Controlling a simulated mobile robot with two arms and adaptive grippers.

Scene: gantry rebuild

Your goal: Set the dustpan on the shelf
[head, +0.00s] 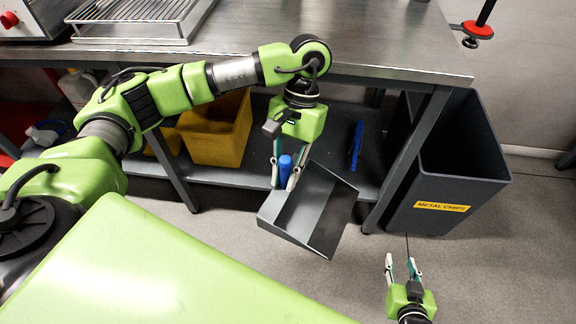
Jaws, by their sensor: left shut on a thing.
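The grey dustpan (325,213) with a blue handle (285,165) hangs tilted in front of the table's lower shelf (262,178). My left gripper (284,180) points down and is shut on the dustpan by its handle. The pan overlaps the shelf's front edge in the head view; I cannot tell whether it touches the shelf. My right gripper (402,262) is at the bottom right, away from the dustpan, with its fingers apart and nothing between them.
A yellow bin (222,135) stands on the shelf to the left. A blue object (356,146) lies on the shelf to the right. A dark bin labelled METAL CHIPS (460,160) stands right of the table leg (408,160). The steel tabletop (380,40) overhangs the shelf.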

